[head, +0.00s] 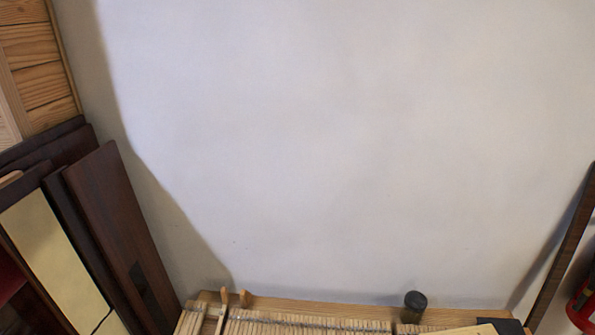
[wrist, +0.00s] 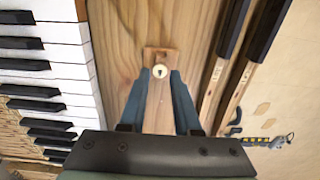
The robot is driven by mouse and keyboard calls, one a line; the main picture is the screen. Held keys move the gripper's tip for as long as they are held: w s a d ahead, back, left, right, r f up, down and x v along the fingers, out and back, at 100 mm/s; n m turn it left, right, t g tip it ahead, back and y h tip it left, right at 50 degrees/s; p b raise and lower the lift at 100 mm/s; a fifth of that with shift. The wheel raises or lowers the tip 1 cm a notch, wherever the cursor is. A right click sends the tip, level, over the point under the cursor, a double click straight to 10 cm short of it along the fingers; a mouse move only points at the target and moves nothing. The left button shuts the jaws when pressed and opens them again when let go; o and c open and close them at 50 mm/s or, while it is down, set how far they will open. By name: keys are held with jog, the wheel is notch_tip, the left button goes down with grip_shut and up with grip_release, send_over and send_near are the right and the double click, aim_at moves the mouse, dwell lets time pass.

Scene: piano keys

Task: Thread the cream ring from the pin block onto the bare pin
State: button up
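The cream ring (wrist: 160,71) shows in the wrist view, a small round piece with a dark centre. It lies at the near end of a small wooden block (wrist: 162,54), which looks like the pin block, on a wooden board. My gripper (wrist: 160,76) points at it, with one blue-grey finger on each side of the ring. The fingers are apart, and I see no clear contact with the ring. I cannot make out the bare pin in either view. My gripper does not show in the head view.
White and black piano keys (wrist: 50,65) run along the left of the wrist view. Two loose black-topped wooden keys (wrist: 226,62) lie to the right, with a tool (wrist: 266,141) beyond. In the head view, a dark cylinder (head: 414,306) stands by the keyboard's back edge.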

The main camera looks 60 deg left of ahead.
jog(key=shift+f+b, duration=0.4)
jog(key=shift+f, duration=0.25)
dwell(0.3)
jog(key=c, duration=0.3)
